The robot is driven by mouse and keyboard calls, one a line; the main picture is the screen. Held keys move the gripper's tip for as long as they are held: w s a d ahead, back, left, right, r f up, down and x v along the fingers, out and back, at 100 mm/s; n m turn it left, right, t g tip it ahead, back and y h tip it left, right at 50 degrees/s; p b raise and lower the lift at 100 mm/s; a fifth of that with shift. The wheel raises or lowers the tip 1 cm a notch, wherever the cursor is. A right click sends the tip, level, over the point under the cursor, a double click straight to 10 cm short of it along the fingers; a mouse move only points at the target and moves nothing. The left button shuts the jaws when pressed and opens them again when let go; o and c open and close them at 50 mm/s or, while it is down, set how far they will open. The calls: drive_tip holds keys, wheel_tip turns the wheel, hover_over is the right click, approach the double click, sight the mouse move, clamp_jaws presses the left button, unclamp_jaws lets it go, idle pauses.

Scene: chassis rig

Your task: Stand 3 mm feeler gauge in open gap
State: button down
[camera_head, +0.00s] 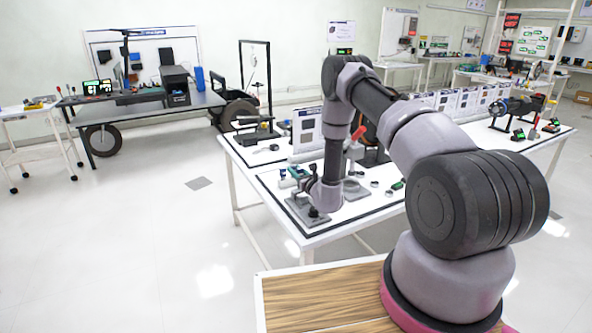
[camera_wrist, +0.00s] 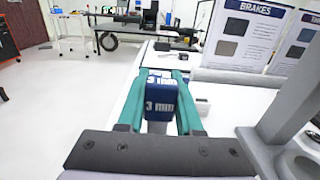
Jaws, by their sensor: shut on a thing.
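The feeler gauge (camera_wrist: 161,103) is a dark blue block with white "3 mm" lettering on two faces. It fills the space between the teal fingers of my gripper (camera_wrist: 160,84) in the wrist view. My gripper is shut on it. In the head view my gripper (camera_head: 297,173) is over the near left part of the white table, and the gauge shows only as a small blue spot. A grey metal base plate (camera_head: 301,212) lies below my wrist. I cannot make out the open gap in either view.
The white table (camera_head: 262,183) carries a standing panel, small metal parts and fixtures. In the wrist view a "BRAKES" board (camera_wrist: 240,40) stands at the right, with a grey bracket (camera_wrist: 292,105) close to my gripper. Open floor lies to the left.

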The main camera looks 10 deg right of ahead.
drive_tip(key=shift+f, duration=1.55)
drive_tip(key=shift+f, duration=0.25)
drive_tip(key=shift+f, duration=0.5)
drive_tip(key=shift+f, duration=0.3)
drive_tip(key=c, duration=0.5)
unclamp_jaws()
